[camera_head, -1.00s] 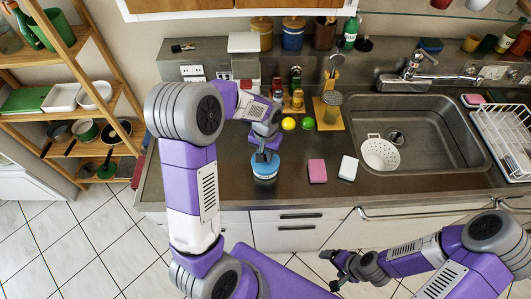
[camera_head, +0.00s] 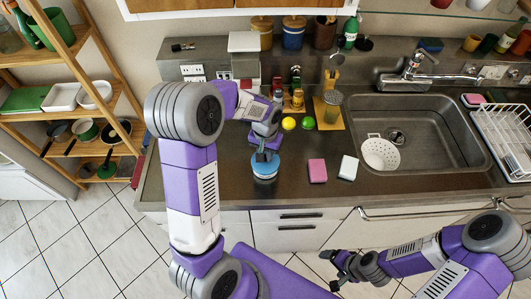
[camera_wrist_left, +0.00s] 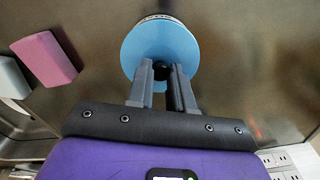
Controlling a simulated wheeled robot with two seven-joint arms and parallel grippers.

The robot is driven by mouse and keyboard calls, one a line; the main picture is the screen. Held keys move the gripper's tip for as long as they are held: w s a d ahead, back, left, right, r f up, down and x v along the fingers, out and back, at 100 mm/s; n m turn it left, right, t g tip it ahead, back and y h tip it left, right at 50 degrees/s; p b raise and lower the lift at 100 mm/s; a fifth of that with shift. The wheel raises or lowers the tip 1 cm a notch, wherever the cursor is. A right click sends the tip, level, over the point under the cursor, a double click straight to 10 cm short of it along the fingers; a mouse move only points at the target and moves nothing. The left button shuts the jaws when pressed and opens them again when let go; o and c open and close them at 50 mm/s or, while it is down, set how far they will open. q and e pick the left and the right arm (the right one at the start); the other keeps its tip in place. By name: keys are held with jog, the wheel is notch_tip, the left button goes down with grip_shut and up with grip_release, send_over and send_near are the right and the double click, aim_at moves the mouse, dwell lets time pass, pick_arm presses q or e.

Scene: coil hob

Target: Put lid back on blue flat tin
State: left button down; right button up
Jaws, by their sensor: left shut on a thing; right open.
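The blue flat tin (camera_head: 265,174) stands on the steel counter near its front edge, left of the pink block. Its light blue lid (camera_wrist_left: 150,42) with a dark round knob is on top of the tin, seen from above in the left wrist view. My left gripper (camera_head: 265,155) points down over the lid. Its two fingers (camera_wrist_left: 160,90) are shut on the knob. Whether the lid sits fully flush is too small to tell. My right gripper (camera_head: 338,272) is open and empty, in front of the counter and away from the tin.
A pink block (camera_head: 317,171) and a white block (camera_head: 348,168) lie right of the tin. A yellow ball (camera_head: 289,124) and green ball (camera_head: 308,123) lie behind. The sink (camera_head: 425,150) holds a white colander (camera_head: 380,153). Bare counter lies left of the tin.

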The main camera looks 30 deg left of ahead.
pick_arm(q)
jog(key=shift+f, duration=0.1)
dwell(0.7)
jog(key=shift+c, duration=2.3)
grip_release()
jog(key=shift+r+p, duration=2.65)
jog(key=shift+r, duration=0.9)
jog(key=shift+c, duration=0.3)
grip_shut()
jog(key=shift+f, duration=0.2)
